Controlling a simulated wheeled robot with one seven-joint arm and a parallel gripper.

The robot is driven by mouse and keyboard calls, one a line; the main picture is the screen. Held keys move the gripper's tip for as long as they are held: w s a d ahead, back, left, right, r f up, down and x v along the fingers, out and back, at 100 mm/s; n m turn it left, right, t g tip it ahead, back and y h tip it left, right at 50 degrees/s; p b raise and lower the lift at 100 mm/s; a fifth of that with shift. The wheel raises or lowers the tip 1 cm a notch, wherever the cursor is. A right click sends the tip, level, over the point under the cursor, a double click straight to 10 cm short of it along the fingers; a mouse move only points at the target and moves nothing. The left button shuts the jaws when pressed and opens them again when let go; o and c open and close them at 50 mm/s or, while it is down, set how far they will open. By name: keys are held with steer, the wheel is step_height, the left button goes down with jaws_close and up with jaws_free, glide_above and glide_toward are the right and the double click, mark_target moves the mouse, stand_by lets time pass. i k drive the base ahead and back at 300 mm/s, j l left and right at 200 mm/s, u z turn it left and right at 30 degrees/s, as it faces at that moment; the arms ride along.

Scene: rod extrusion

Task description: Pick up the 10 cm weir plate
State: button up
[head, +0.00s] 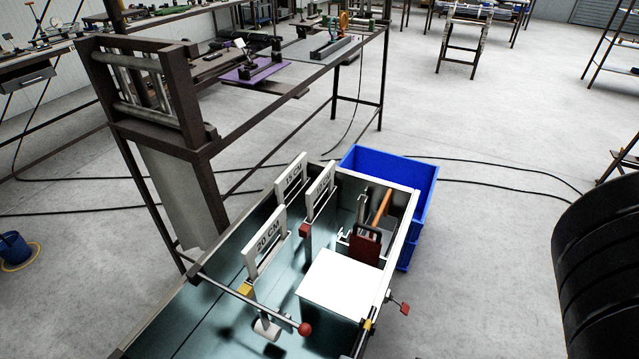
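Several white plates with handle-like frames stand upright in a teal-lined tank (185,318). The nearest plate (268,240) is labelled "20 CM". Behind it stands a second plate (291,180), whose small label seems to end in "CM" but its number is hard to read. A third plate (321,190) stands just right of the second, and its label is too small and angled to read. I cannot tell for sure which one is the 10 cm weir plate. My gripper is not in view.
A blue crate (415,178) stands behind the tank. A white block (340,282) and a rod with a red ball (305,328) are at the tank. A dark metal-framed bench (205,150) stands at left. A black ribbed shape (605,270) fills the right edge. Floor at right is open, with cables.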

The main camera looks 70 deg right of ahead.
mark_target(325, 177)
steer(key=k+z, duration=0.1)
steer(key=z, duration=0.25)
steer(key=k+z, duration=0.1)
steer(key=z, duration=0.25)
steer(key=k+l+z, duration=0.1)
steer(key=z, duration=0.25)
steer(key=l+u, duration=0.35)
steer(key=i+l+u, duration=0.1)
steer(key=l+u, duration=0.65)
steer(key=i, duration=0.45)
